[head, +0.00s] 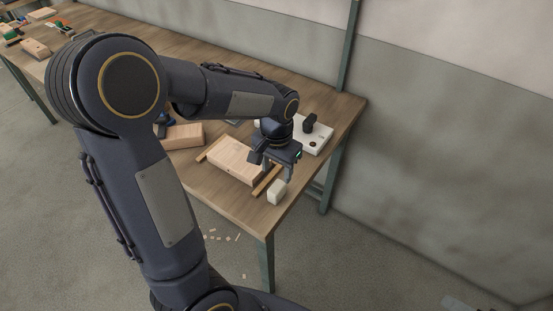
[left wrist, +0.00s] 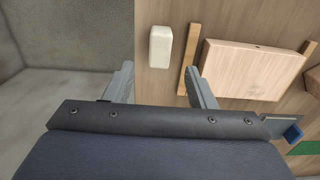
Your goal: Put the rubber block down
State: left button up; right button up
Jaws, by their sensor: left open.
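The rubber block, a small cream-white block with rounded edges (head: 277,191), is on the wooden table (head: 240,205) near its front right corner. In the left wrist view the block (left wrist: 160,46) lies close to the table edge, just beyond the fingertips and in line with the gap between them. My left gripper (head: 277,178) is above and behind the block, pointing down, with its fingers apart. In the left wrist view the gripper (left wrist: 160,74) has nothing between its fingers. My right gripper is not in view.
A pale wooden block (head: 234,161) lies between wooden strips (head: 267,180), left of the rubber block. A white box with a black knob (head: 316,138) stands behind. Another wooden block (head: 184,136) is further left. Small chips (head: 225,237) lie on the floor.

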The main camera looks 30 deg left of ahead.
pick_arm(q)
jog(key=s+d+r+n+t+h, duration=0.1)
jog(key=s+d+r+t+h, duration=0.1)
jog(key=s, duration=0.6)
jog(key=s+d+r+n+t+h, duration=0.1)
jog(key=s+d+r+t, duration=0.1)
jog(key=s+r, duration=0.3)
jog(key=s+t, duration=0.1)
jog(key=s, duration=0.2)
jog(key=shift+s+r+n+t+h, duration=0.3)
jog(key=shift+s+h, duration=0.1)
jog(key=shift+d, duration=0.1)
dwell(0.3)
